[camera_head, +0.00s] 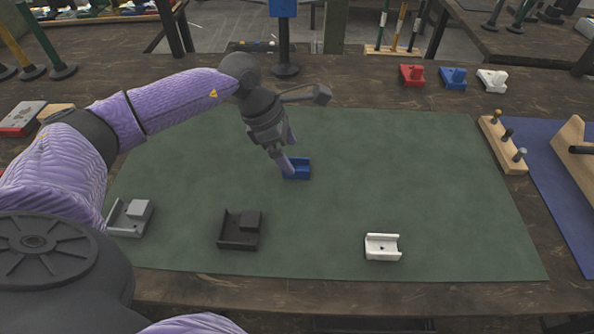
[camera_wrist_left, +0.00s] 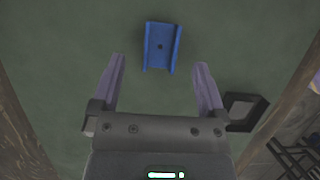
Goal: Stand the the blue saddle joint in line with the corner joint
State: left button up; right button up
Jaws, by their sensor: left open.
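The blue saddle joint (camera_head: 300,169) lies on the green mat, near its middle. In the left wrist view the blue saddle joint (camera_wrist_left: 158,46) shows as a channel with raised side walls and a dark hole, just beyond the fingertips. My left gripper (camera_head: 287,168) points down at its left side, partly covering it. The two fingers (camera_wrist_left: 160,66) are apart with nothing between them. A black joint (camera_head: 238,231) and a grey joint (camera_head: 128,217), each with a raised block in a corner, lie nearer; I cannot tell which is the corner joint. My right gripper is not in view.
A white saddle-shaped joint (camera_head: 382,247) lies at the mat's front right. Red (camera_head: 411,76), blue (camera_head: 453,79) and white (camera_head: 492,80) pieces stand at the back right. A wooden peg rack (camera_head: 503,145) is at the right. The mat's right half (camera_head: 430,180) is mostly clear.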

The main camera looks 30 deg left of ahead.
aim_at(294, 162)
pick_arm(q)
jog(key=b+x, duration=0.1)
jog(key=x, duration=0.2)
jog(key=shift+d+f, duration=0.1)
jog(key=shift+f, duration=0.2)
jog(key=shift+r, duration=0.1)
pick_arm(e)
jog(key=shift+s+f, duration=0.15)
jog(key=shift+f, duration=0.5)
